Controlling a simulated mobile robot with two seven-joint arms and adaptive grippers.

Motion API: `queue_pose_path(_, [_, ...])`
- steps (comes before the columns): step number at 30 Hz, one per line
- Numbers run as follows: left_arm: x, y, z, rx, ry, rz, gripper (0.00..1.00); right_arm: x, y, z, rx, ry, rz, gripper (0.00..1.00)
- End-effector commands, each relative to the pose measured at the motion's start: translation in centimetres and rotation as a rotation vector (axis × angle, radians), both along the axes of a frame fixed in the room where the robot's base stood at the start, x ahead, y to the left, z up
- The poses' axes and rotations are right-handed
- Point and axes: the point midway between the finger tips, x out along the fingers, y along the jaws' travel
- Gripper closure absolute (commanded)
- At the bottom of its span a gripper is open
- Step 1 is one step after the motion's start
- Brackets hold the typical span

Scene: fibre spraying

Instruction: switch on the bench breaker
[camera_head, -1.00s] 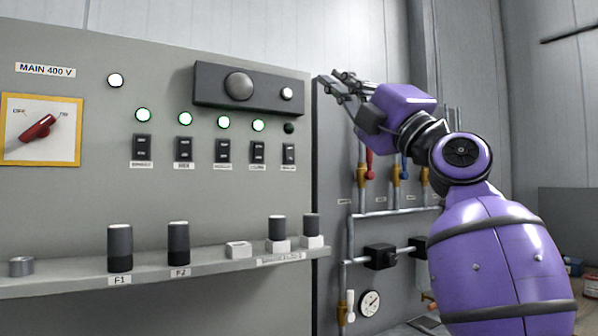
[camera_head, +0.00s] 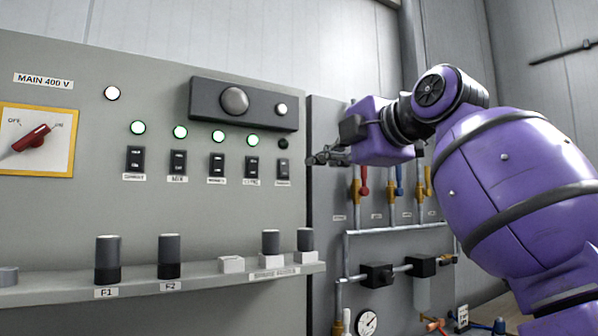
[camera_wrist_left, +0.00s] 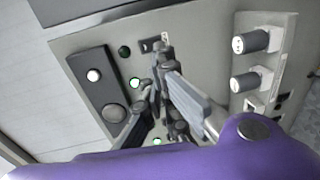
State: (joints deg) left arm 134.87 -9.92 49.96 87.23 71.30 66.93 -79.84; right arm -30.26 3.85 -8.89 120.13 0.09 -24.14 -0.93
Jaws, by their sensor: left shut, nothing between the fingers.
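The breaker panel (camera_head: 60,210) carries a row of black breakers with labels too small to read surely, so I cannot confirm which is the bench one. The rightmost breaker (camera_head: 284,169) has a dark lamp (camera_head: 283,144) above it; the lamps over the others glow green. My left gripper (camera_head: 312,159) is shut and empty, just right of the rightmost breaker in the head view. In the left wrist view, its fingertips (camera_wrist_left: 161,54) are close to a breaker (camera_wrist_left: 150,44) beside the dark lamp (camera_wrist_left: 124,51), partly covering it. Contact cannot be told. My right gripper is not seen.
A dark box (camera_head: 210,100) with a round dome juts out above the breakers. A shelf (camera_head: 200,285) with fuse holders sticks out below. The main switch (camera_head: 40,140) is at the left. Pipes and valves (camera_head: 362,190) stand behind my arm.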

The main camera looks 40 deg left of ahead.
Motion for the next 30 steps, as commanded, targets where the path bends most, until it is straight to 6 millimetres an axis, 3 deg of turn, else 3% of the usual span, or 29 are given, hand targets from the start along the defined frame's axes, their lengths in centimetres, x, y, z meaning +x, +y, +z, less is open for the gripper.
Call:
queue_pose_path(5, [0.7,2.0,-0.3,-0.001,0.001,0.005,1.0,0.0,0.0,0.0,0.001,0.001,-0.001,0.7])
queue_pose_path(19, [4.2,10.7,-1.6,-0.001,0.0,0.004,1.0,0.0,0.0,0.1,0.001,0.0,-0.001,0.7])
queue_pose_path(24, [5.0,12.2,-1.8,0.001,-0.001,0.002,1.0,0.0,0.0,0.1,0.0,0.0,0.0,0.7])
queue_pose_path(30, [5.2,12.7,-2.0,0.0,-0.001,0.001,1.0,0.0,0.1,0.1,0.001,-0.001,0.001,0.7])
